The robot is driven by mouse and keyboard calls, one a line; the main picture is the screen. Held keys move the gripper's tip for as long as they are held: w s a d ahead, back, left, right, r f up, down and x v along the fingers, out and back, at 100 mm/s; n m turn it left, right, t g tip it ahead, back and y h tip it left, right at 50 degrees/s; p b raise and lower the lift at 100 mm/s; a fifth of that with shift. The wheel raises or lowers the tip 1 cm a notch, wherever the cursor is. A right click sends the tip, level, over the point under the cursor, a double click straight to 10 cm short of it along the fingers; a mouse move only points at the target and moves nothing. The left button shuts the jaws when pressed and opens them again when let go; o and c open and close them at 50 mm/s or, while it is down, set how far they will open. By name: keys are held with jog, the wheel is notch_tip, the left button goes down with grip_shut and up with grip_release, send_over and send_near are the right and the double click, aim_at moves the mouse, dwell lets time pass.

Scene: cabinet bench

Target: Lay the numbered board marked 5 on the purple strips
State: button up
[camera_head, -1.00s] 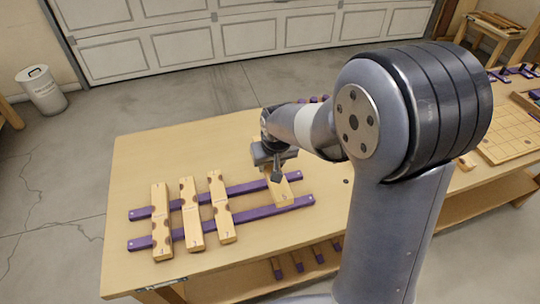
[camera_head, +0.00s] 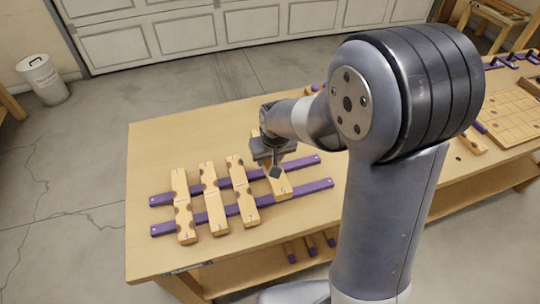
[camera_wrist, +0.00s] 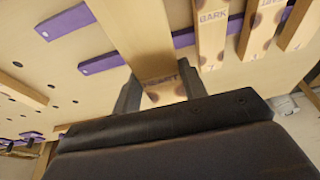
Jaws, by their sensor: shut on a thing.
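My gripper (camera_head: 275,170) is shut on a pale wooden board (camera_head: 276,182), which also shows between the fingers (camera_wrist: 160,88) in the wrist view. Its number is too small to read surely. The board crosses over both purple strips at their right part; I cannot tell whether it touches them. The far purple strip (camera_head: 303,163) and near purple strip (camera_head: 316,187) lie roughly parallel on the bench. Three boards, left (camera_head: 183,208), middle (camera_head: 213,200) and right (camera_head: 242,192), lie across both strips, left of the held board, with gaps between them.
The wooden bench (camera_head: 150,155) has bare top around the strips. A lower shelf holds purple-ended pieces (camera_head: 310,246). A gridded board (camera_head: 500,112) lies on the bench at right. A bin (camera_head: 42,78) stands far left on the floor. My arm hides part of the bench.

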jog(key=shift+f, duration=0.1)
notch_tip(320, 180, down, 7)
jog(key=b, duration=0.6)
jog(key=shift+f+b, duration=0.65)
jog(key=shift+b, duration=0.2)
dwell(1.8)
jog(key=shift+f, duration=0.3)
jog(key=shift+f+b, duration=0.15)
jog(key=shift+b, duration=0.35)
dwell(0.8)
jog(key=o, duration=1.2)
jog(key=shift+c, duration=0.2)
